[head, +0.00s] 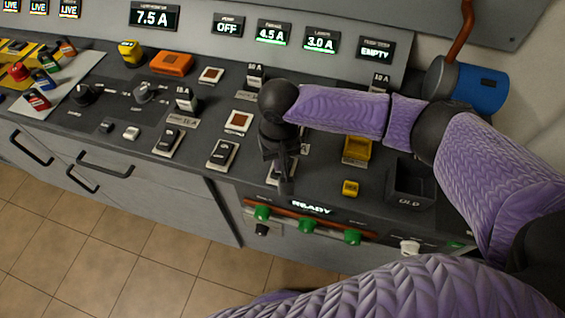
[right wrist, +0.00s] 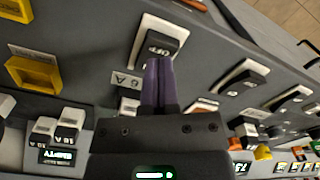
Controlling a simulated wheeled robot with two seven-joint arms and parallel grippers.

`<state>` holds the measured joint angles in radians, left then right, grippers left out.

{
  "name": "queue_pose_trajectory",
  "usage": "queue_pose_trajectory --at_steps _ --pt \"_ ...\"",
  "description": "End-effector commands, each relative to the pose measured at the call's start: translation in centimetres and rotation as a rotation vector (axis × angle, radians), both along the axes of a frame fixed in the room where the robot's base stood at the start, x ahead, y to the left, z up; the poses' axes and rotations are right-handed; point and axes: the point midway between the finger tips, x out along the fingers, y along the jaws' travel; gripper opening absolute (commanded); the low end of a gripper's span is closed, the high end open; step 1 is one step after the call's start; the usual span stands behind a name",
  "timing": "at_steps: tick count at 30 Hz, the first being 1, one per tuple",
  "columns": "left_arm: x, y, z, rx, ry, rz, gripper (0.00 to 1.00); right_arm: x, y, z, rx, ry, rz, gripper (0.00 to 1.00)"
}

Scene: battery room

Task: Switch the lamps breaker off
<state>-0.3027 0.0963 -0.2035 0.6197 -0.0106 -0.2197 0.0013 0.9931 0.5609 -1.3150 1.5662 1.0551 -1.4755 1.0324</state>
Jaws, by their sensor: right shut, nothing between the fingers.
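The breaker under my right gripper is a black rocker on a pale plate, rightmost of a row of three. It is mostly covered in the head view; in the right wrist view its rocker (right wrist: 163,42) shows the word OFF. I cannot read a name on it. My right gripper (head: 285,190) points down over it, shut and empty. In the right wrist view its fingertips (right wrist: 158,62) are at the near edge of the rocker; I cannot tell if they touch. The third small display (head: 320,40), its label blurred, reads 3.0 A. My left gripper is out of view.
The other two rockers (head: 223,153) (head: 169,139) stand left along the panel. A yellow frame (head: 357,149), a yellow block (head: 350,188) and a dark bin (head: 408,190) lie to the right. Green knobs (head: 308,226) line the front below a READY display (head: 312,207).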

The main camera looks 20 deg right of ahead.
Motion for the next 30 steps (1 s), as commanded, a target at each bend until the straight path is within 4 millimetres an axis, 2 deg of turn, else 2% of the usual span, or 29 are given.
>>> queue_pose_trajectory --at_steps 30 --pt "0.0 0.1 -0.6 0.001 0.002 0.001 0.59 0.0 0.0 -1.6 0.0 0.0 -0.001 0.0"
